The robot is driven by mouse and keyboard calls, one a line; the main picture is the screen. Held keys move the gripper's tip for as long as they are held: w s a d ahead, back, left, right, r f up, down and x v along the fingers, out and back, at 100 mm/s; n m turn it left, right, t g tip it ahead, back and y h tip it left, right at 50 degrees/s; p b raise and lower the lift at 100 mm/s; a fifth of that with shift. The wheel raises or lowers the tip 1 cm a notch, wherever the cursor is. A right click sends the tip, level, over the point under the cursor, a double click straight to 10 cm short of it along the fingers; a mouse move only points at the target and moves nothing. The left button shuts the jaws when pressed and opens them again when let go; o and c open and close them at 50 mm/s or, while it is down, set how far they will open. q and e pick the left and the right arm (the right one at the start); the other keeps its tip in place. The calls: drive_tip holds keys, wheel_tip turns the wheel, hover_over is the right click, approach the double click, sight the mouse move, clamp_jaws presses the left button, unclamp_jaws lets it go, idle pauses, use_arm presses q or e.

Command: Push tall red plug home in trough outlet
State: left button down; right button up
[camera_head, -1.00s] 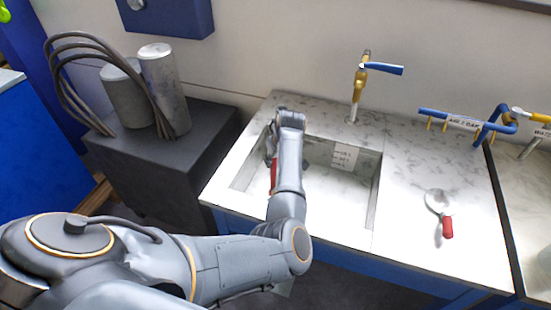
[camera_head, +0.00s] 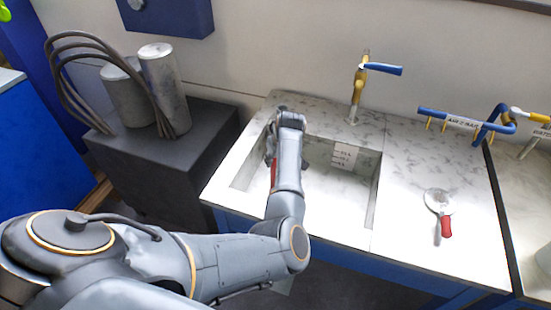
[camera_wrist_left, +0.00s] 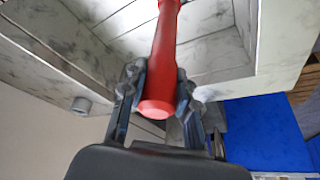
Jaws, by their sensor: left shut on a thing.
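The tall red plug (camera_wrist_left: 168,45) is a smooth red rod with a wider rounded end. In the left wrist view it stands between the fingers of my left gripper (camera_wrist_left: 160,80), which is shut on it. In the head view only a red strip of the plug (camera_head: 274,172) shows beside my left gripper (camera_head: 270,150), inside the left part of the pale stone trough (camera_head: 355,205). The plug's far end and the trough outlet are hidden, so I cannot tell how deep the plug sits. My right gripper is not in view.
A tap (camera_head: 357,85) with a blue lever stands behind the trough. A red-handled round tool (camera_head: 439,203) lies on the counter to the right. A white marked label (camera_head: 343,157) is on the trough's back wall. A dark cabinet (camera_head: 165,165) stands left.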

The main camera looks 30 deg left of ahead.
use_arm(q)
drive_tip(key=shift+f, duration=0.25)
drive_tip(key=shift+f+b, duration=0.9)
drive_tip(key=shift+f, duration=0.6)
drive_tip(key=c, duration=0.9)
unclamp_jaws()
